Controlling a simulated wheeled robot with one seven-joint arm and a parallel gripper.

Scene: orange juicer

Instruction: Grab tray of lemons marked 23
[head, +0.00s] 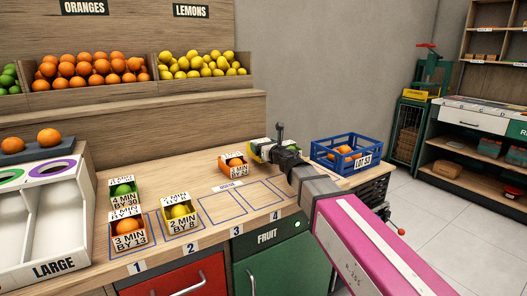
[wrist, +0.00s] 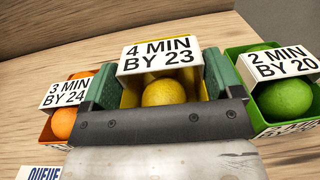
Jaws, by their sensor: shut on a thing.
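The yellow tray of lemons (wrist: 162,92) bears a white sign reading "4 MIN BY 23" in the wrist view. My gripper (wrist: 163,84) is shut on this tray, with one green finger pad along each side of it. In the head view my gripper (head: 268,152) is at the back of the counter, and only a small part of the yellow tray (head: 255,157) shows beside it. The arm hides much of the tray there. Whether the tray is lifted off the counter, I cannot tell.
An orange tray (wrist: 62,125) marked 24 stands close on the left, and a green tray (wrist: 285,98) marked 20 close on the right. Several marked trays stand at the counter's left. A blue crate (head: 345,152) is at the right. Outlined slots 3 and 4 are bare.

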